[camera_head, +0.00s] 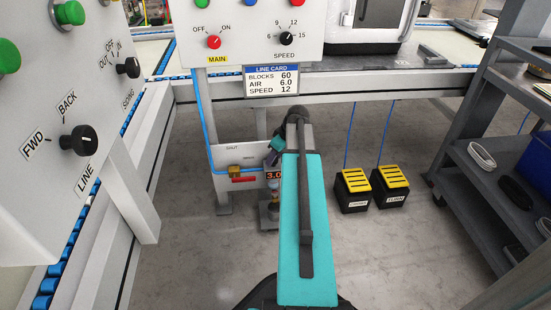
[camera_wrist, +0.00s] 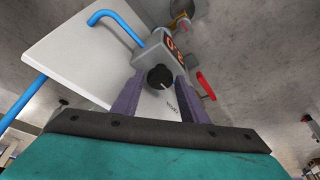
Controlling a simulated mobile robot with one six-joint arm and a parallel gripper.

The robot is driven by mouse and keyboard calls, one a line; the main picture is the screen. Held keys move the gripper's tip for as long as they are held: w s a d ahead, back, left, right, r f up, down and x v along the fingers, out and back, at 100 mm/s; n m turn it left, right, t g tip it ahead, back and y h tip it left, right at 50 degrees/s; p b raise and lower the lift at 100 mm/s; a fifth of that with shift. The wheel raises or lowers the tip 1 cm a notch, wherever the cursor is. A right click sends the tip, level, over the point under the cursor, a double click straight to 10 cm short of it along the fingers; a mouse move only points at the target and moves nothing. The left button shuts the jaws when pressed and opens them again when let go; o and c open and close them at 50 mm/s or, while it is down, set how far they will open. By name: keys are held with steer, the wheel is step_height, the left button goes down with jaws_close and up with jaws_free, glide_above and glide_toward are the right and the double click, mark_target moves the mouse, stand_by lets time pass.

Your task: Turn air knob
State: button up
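The black air knob (camera_wrist: 160,77) sits on the grey regulator block (camera_wrist: 150,50) in the wrist view, with a pale mark on its face. My gripper (camera_wrist: 158,80) has its two purple fingers on either side of the knob. They look apart, with a gap at the left; whether the right finger touches the knob I cannot tell. In the head view my gripper (camera_head: 272,156) is at the white panel (camera_head: 228,157), and my arm hides the knob. A small display (camera_head: 273,175) beside it reads about 3.0. The line card (camera_head: 272,81) lists AIR 6.0.
A blue hose (camera_wrist: 103,17) enters the regulator, and a red handle (camera_wrist: 206,86) is close to its right. Two yellow-topped foot pedals (camera_head: 353,188) (camera_head: 391,185) stand on the floor. A grey shelf cart (camera_head: 480,180) is at right; a control panel (camera_head: 60,130) is at left.

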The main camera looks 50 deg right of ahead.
steer(key=c, duration=0.8)
steer(key=shift+o, duration=0.2)
